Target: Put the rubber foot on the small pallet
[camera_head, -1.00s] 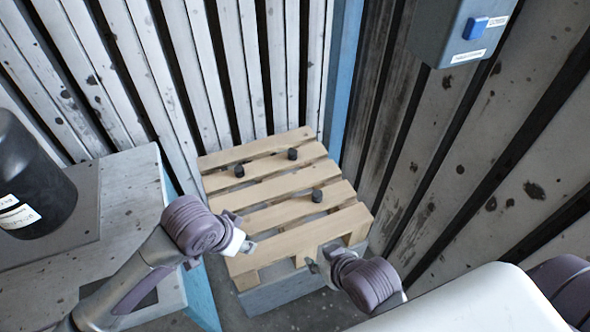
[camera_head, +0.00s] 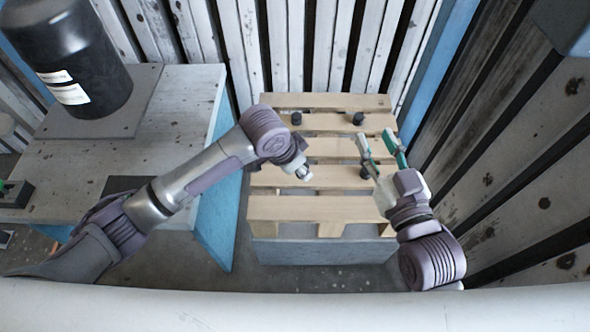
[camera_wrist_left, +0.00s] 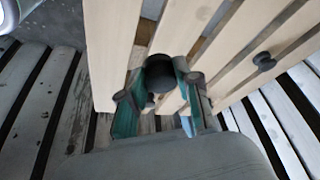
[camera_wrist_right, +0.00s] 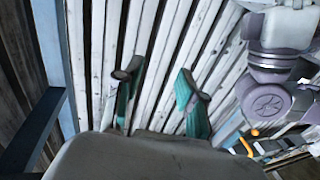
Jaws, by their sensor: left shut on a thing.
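The small wooden pallet (camera_head: 285,207) stands ahead in the head view. One dark rubber foot (camera_head: 296,118) and a second dark foot (camera_head: 358,118) sit on its far part; a third foot (camera_head: 366,172) is partly behind my right gripper. My left gripper (camera_head: 303,174) points down over the pallet's middle left. In the left wrist view it is shut on a dark round rubber foot (camera_wrist_left: 160,74), with pallet slats beneath; I cannot tell whether the foot touches them. My right gripper (camera_head: 378,144) is open and empty at the pallet's right side; its spread fingers (camera_wrist_right: 158,82) show in the right wrist view.
A grey-topped bench (camera_head: 90,180) with blue sides stands left of the pallet, bearing a black cylinder (camera_head: 85,60) on a plate. Slatted walls (camera_head: 300,50) close off the back and right side. The pallet's front slats are bare.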

